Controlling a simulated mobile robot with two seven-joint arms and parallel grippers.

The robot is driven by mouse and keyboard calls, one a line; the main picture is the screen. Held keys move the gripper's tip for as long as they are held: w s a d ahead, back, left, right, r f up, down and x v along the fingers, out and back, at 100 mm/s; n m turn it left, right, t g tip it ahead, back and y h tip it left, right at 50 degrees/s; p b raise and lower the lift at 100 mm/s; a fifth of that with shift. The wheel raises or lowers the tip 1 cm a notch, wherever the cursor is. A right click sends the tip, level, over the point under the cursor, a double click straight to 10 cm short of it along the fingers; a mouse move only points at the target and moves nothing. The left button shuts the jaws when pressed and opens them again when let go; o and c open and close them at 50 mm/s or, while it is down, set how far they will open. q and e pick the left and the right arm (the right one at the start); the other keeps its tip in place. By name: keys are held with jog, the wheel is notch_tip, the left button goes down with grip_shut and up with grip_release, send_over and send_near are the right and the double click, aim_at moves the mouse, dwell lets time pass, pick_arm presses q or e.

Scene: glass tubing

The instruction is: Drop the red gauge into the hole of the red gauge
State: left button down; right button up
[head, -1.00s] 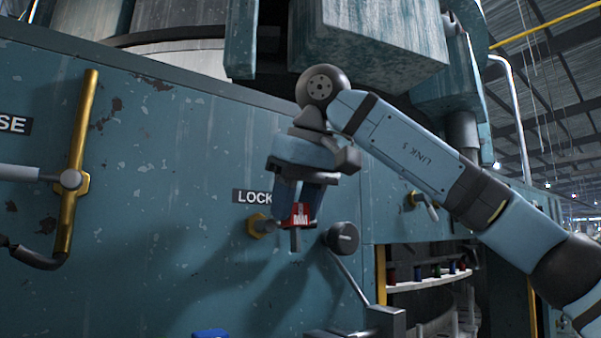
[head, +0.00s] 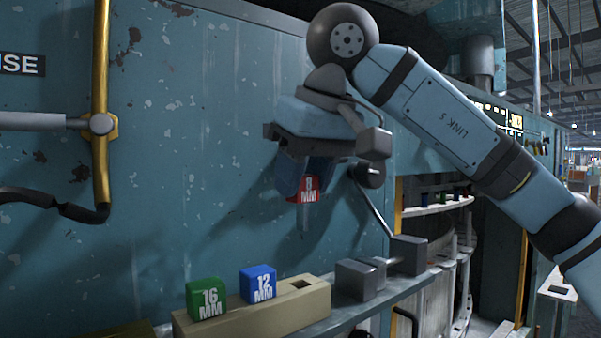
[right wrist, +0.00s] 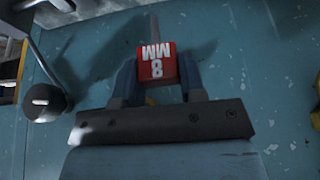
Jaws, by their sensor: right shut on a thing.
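The red gauge (head: 308,188), marked 8 MM, is held in my right gripper (head: 305,183) above the block, with its thin pin pointing down. In the right wrist view the red gauge (right wrist: 157,66) sits between the two fingers of my right gripper (right wrist: 157,80). A tan block (head: 255,322) stands on a ledge below. It holds a green 16 MM gauge (head: 206,298) at left and a blue 12 MM gauge (head: 258,283) in the middle. At its right end is an empty dark hole (head: 300,284). The gauge is apart from the block. My left gripper is out of view.
A dark grey clamp-like fitting (head: 362,279) stands right of the block, with a lever and black knob (head: 370,175) above it. The teal machine wall (head: 215,130) is close behind. A brass pipe (head: 101,110) runs down it at left.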

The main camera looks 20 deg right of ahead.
aim_at(302, 202)
jog(key=shift+a+f, duration=0.15)
jog(key=shift+f, duration=0.2)
jog(key=shift+f+b, duration=0.6)
jog(key=shift+b, duration=0.05)
jog(key=shift+f+b, duration=0.55)
jog(key=shift+f, duration=0.3)
jog(key=shift+f+b, duration=0.65)
jog(key=shift+f, duration=0.45)
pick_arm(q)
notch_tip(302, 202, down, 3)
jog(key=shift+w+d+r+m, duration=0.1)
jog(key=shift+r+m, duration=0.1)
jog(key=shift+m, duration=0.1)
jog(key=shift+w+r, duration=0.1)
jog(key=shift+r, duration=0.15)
